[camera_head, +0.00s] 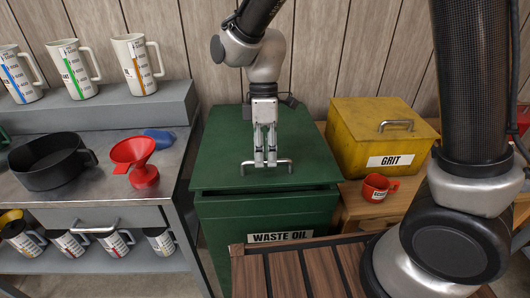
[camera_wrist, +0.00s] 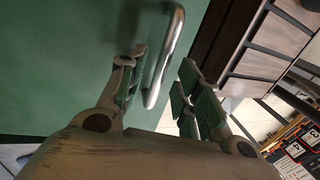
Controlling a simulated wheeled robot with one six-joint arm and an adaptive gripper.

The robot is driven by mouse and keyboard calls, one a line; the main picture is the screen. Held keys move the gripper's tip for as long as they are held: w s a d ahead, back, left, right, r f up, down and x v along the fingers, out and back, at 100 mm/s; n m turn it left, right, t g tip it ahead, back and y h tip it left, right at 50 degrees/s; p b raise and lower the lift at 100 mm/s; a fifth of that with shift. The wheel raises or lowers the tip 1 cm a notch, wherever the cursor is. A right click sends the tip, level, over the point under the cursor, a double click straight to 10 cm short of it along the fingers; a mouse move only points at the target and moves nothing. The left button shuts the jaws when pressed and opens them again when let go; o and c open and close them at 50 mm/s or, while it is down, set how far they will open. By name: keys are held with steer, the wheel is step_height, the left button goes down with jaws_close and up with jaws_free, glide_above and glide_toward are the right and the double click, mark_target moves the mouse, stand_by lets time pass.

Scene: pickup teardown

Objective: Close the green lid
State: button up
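The green lid (camera_head: 222,150) lies over the green waste oil bin (camera_head: 268,222). A dark strip shows under its front edge, so it looks slightly raised, though I cannot tell how far. A metal bar handle (camera_head: 284,162) is on the lid near its front edge. My gripper (camera_head: 265,164) points down at this handle. In the wrist view, my gripper (camera_wrist: 163,95) has its two fingers apart, and the handle (camera_wrist: 166,50) passes between them, nearer the left finger. I see no clear grip on it.
A yellow grit box (camera_head: 375,135) and a red mug (camera_head: 380,188) stand right of the bin. A slatted wooden surface (camera_head: 300,270) is in front. The left bench (camera_head: 100,200) holds a black pan (camera_head: 50,165), a red funnel (camera_head: 138,165) and several jugs.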

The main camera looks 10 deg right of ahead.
mark_target(265, 173)
steer(key=shift+c, duration=0.2)
jaws_close()
steer(key=shift+f, duration=0.1)
steer(key=shift+x, duration=2.25)
steer(key=shift+d, duration=0.1)
steer(key=shift+o, duration=0.2)
jaws_free()
steer(key=shift+w, duration=0.1)
